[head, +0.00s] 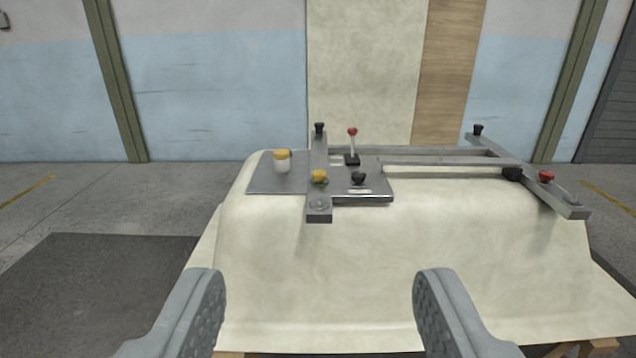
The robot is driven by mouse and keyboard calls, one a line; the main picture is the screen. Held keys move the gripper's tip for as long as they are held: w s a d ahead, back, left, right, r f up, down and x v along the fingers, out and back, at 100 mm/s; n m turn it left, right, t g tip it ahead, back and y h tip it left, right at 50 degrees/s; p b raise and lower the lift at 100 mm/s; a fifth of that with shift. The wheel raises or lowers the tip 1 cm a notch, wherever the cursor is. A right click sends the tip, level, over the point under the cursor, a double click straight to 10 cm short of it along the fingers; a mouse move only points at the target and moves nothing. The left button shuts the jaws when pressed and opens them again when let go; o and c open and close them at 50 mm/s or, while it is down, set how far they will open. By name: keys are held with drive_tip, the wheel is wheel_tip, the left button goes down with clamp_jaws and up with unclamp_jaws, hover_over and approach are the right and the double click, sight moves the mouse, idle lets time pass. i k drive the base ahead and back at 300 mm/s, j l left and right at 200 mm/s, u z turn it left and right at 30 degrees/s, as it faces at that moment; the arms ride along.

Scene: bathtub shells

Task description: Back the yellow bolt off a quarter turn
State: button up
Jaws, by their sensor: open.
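A yellow bolt (319,175) with a knob-like head sits on the near part of a grey metal bar (318,207), near the left end of the cream tub shell (400,255). A darker ring shows around its base. My gripper (320,280) is open and empty, its two grey ridged fingers wide apart at the bottom of the view. The bolt is beyond the fingers, roughly centred between them, and nothing touches it. The bolt's shank is hidden.
A grey plate (262,183) carries a white cylinder with a yellow top (282,161), a red-tipped lever (352,146) and a black knob (358,178). A red knob (546,176) sits on the right bar. Black knobs stand up at the back.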

sight(319, 175)
drive_tip(key=i, duration=1.15)
